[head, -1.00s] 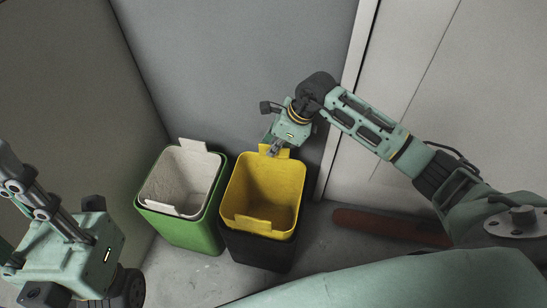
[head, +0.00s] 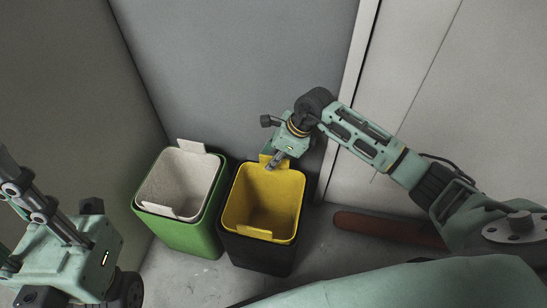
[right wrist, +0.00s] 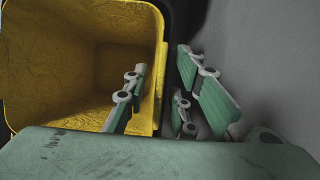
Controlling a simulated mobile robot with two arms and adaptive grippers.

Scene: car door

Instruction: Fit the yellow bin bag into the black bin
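The yellow bin bag (head: 263,208) sits inside the black bin (head: 268,257), with the black rim showing around it. A yellow tab hangs inward at the bag's front edge, and another shows at the back. My right gripper (head: 273,164) is at the back rim; its open fingers straddle the rim in the right wrist view (right wrist: 165,100), one inside the bag (right wrist: 75,65) and the other outside. A gap shows between the fingers. My left gripper (head: 35,200) is at the left edge, away from the bins, with its fingertips cut off.
A green bin (head: 190,235) with a whitish liner (head: 180,185) stands close on the left. A grey wall (head: 240,70) is behind the bins. A reddish-brown bar (head: 385,227) lies on the floor to the right.

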